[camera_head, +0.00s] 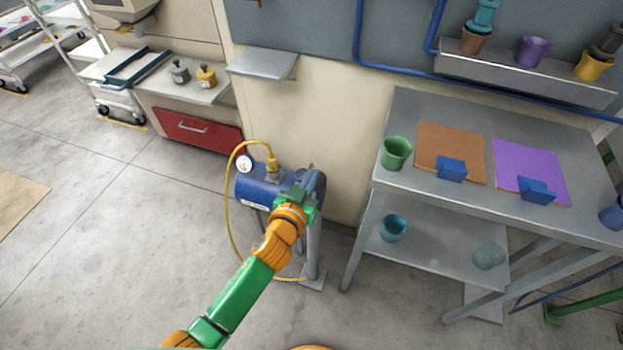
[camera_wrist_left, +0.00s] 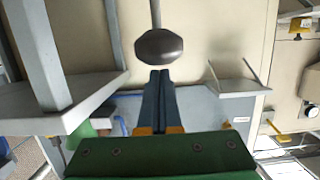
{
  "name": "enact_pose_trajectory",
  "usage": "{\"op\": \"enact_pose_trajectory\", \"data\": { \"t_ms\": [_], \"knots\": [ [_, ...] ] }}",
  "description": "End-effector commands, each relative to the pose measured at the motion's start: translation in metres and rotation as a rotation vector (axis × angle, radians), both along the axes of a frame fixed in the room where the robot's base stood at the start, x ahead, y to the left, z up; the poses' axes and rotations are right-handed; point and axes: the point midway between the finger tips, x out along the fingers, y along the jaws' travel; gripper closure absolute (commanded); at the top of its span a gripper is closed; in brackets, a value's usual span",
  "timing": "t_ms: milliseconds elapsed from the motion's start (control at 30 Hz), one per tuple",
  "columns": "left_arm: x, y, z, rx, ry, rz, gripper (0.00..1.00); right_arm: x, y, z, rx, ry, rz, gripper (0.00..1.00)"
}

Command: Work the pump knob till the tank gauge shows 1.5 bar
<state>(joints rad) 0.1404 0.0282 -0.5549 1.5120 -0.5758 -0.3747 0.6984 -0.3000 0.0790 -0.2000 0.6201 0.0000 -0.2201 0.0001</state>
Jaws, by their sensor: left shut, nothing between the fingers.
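The blue tank (camera_head: 259,188) stands on legs by the wall in the head view. Its round white gauge (camera_head: 244,163) is on the upper left; the needle is too small to read. A yellow hose loops from the brass fitting (camera_head: 273,169). My left gripper (camera_head: 311,183) is at the tank's right end, by the grey post, and hides part of it. In the left wrist view the dark rounded pump knob (camera_wrist_left: 158,46) sits on a thin rod, just beyond the closed, empty fingertips (camera_wrist_left: 159,72). I cannot tell whether they touch it. My right gripper is not in view.
A grey metal table (camera_head: 405,115) with cups and coloured mats stands close on the right. A small wall shelf (camera_head: 263,63) and a red drawer (camera_head: 198,130) are behind to the left. The floor (camera_head: 120,230) at left is clear.

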Motion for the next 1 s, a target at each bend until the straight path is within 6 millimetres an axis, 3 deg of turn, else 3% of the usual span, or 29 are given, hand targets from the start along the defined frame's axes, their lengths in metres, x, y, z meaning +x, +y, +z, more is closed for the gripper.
{"op": "enact_pose_trajectory", "data": {
  "t_ms": [267, 500, 633, 1000],
  "knots": [
    [0.0, 0.0, -0.005, 0.0, 0.0, 0.0, 1.0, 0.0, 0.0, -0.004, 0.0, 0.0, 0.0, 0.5],
    [0.0, 0.0, -0.068, -0.001, 0.002, 0.001, 1.0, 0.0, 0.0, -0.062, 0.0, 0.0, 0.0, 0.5],
    [0.0, 0.0, -0.091, 0.0, 0.003, 0.001, 1.0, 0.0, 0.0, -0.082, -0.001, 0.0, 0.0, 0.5],
    [-0.001, 0.001, -0.097, 0.002, 0.005, 0.002, 1.0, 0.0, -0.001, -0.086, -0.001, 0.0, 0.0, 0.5]
  ]
}}
